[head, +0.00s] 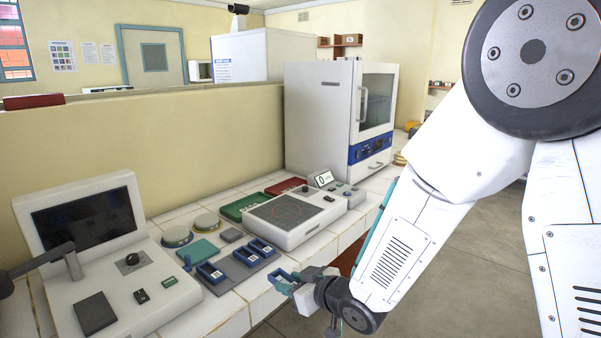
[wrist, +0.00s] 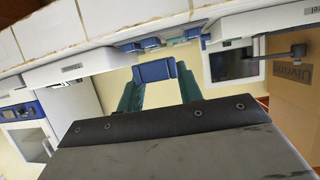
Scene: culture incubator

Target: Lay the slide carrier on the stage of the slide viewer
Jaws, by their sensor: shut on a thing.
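My gripper (head: 286,283) is shut on a blue slide carrier (head: 279,276), holding it in the air in front of the counter's front edge. In the wrist view the blue carrier (wrist: 155,71) sits between the two green fingers of my gripper (wrist: 158,85). The slide viewer (head: 125,285) stands at the left of the counter, with an upright dark screen. Its stage seems to be the dark square (head: 95,313) on its base, clear of any carrier. The viewer also shows in the wrist view (wrist: 235,65), upside down, its stage not clearly visible.
A grey rack (head: 238,271) with several blue carriers lies between the viewer and my gripper. A dark jointed arm (head: 40,262) reaches across the viewer's left side. A white flat-topped device (head: 296,231) and an incubator (head: 325,120) stand farther back.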

